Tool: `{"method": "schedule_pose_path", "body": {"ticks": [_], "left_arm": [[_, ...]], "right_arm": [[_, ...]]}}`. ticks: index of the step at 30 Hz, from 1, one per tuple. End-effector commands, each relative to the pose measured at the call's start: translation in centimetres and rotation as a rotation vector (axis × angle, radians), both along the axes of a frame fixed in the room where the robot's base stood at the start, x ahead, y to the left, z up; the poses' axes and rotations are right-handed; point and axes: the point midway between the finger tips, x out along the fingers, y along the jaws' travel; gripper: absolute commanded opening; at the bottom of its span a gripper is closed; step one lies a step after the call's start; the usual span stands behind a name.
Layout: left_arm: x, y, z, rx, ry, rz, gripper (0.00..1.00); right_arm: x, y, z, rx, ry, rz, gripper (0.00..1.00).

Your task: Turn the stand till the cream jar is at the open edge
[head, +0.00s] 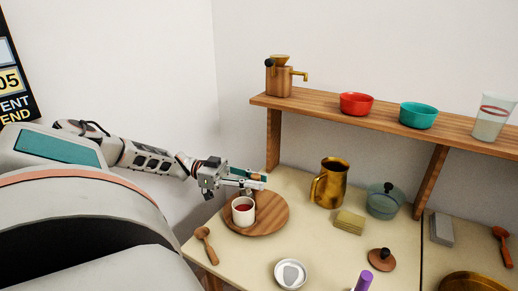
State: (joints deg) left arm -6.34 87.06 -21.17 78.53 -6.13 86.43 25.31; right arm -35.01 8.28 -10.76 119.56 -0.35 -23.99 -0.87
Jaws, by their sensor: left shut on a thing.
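The stand (272,219) is a round wooden disc lying on the table near its left end. A cream jar (243,216) with a dark red top or content stands upright on its left part. My left gripper (257,180) is above the back of the stand, just behind and above the jar. Its jaws are shut on a small tan thing (257,177), largely hidden by the fingers; I cannot tell whether it joins the stand. My right gripper is not in view.
A wooden spoon (204,244) lies left of the stand. A brass pitcher (329,184), a yellow sponge block (349,222) and a teal pot (384,202) stand to the right. A white dish (290,273) is in front. A wooden shelf (335,116) runs above the table's back.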

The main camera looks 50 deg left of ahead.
Motion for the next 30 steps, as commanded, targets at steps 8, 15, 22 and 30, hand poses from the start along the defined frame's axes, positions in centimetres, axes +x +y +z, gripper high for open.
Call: {"method": "schedule_pose_path", "body": {"ticks": [8,15,22,30], "left_arm": [[-0.1,-0.1,-0.2,0.001,0.004,-0.019,0.0],[-0.1,-0.1,-0.1,0.0,0.003,-0.019,0.0],[-0.1,-0.1,-0.1,0.0,0.001,-0.018,0.37],[-0.1,0.1,0.0,0.001,0.001,-0.017,0.37]], "right_arm": [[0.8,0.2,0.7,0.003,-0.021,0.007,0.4],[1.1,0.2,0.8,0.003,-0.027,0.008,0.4],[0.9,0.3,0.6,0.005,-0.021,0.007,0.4],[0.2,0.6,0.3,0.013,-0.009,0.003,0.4]]}}
